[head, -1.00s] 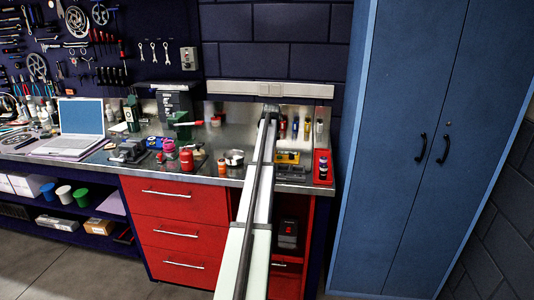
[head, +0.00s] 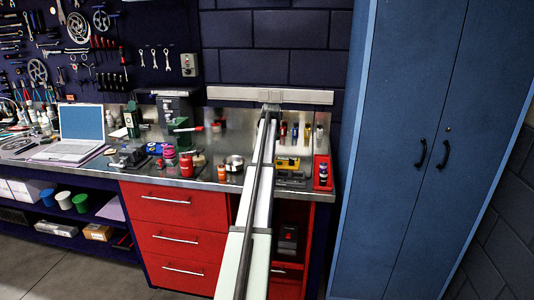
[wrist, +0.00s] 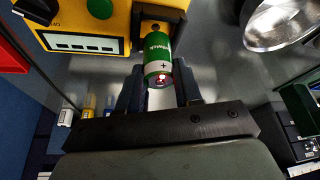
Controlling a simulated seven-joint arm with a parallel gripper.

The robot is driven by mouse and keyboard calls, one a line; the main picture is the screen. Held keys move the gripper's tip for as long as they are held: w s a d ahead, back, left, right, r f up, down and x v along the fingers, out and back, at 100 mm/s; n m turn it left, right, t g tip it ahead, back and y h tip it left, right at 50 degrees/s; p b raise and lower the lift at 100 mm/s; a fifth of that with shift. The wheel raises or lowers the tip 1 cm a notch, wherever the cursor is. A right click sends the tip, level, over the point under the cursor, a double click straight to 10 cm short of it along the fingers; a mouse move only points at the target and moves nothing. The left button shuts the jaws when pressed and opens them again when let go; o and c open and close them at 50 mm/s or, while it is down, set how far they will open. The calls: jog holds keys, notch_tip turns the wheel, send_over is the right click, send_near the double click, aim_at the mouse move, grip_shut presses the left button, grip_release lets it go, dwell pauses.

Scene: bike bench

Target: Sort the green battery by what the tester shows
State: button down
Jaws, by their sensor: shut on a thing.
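In the wrist view the green battery (wrist: 158,56) is between the two fingers of my gripper (wrist: 159,88), with its "+" end towards the camera. The fingers are shut on it. Its far end is at a notch in the yellow tester (wrist: 118,38); I cannot tell whether they touch. In the head view the tester (head: 288,163) is on the bench; my arm hides the gripper and battery.
A red tray (head: 321,180) holding small cylinders stands right of the tester; it also shows in the wrist view (wrist: 10,56). A metal bowl (head: 234,162) is on the left, with an orange cylinder (head: 221,173) before it. Several small coloured upright items stand against the back panel.

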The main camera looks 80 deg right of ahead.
notch_tip(320, 180, up, 6)
jog(key=shift+f, duration=0.1)
jog(key=shift+s+r, duration=0.15)
jog(key=shift+r, duration=0.25)
jog(key=s+a+f, duration=0.2)
jog(key=s+a, duration=0.9)
jog(key=s, duration=0.3)
jog(key=shift+s+a+f, duration=0.25)
jog(key=shift+s+a, duration=0.05)
jog(key=shift+s, duration=0.1)
jog(key=shift+f, duration=0.1)
jog(key=shift+f, duration=2.7)
jog(key=shift+f, duration=0.6)
